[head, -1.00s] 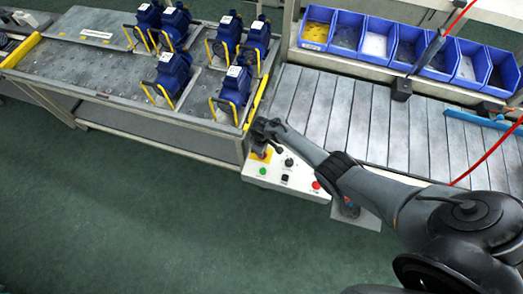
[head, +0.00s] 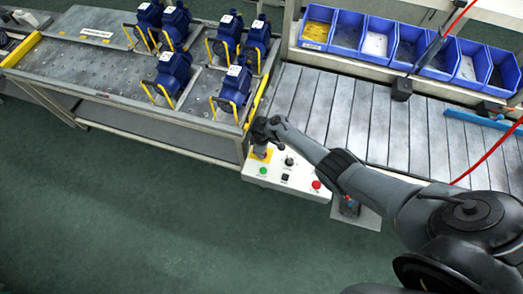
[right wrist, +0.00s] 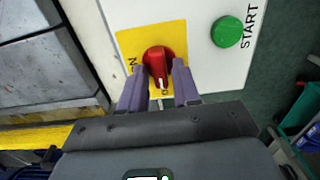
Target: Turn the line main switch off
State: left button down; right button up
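The main switch is a red rotary knob (right wrist: 158,62) on a yellow plate (right wrist: 128,42), seen in the right wrist view. Its white mark points down in the picture, toward a label partly hidden between my fingers, of which an "O" shows. Another partly hidden label, ending in "N", is left of the knob. My right gripper (right wrist: 160,75) is open, with one finger on each side of the knob's lower part. Whether the fingers touch it I cannot tell. In the head view my right gripper (head: 262,148) is over the yellow plate (head: 261,156) at the control box. My left gripper is not in view.
The white control box (head: 322,194) has a green START button (right wrist: 227,32), a black knob (head: 289,161) and a red button (head: 316,184). Blue pumps (head: 173,72) stand on the table at left. Blue bins (head: 392,45) line the back of the slatted conveyor (head: 345,110).

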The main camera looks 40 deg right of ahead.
jog(key=shift+o, duration=0.7)
jog(key=shift+r+p, duration=0.35)
jog(key=shift+r, duration=0.25)
notch_tip(320, 180, up, 10)
jog(key=p, duration=0.3)
jog(key=shift+f+p, duration=0.2)
jog(key=shift+p, duration=0.1)
jog(key=shift+s, duration=0.1)
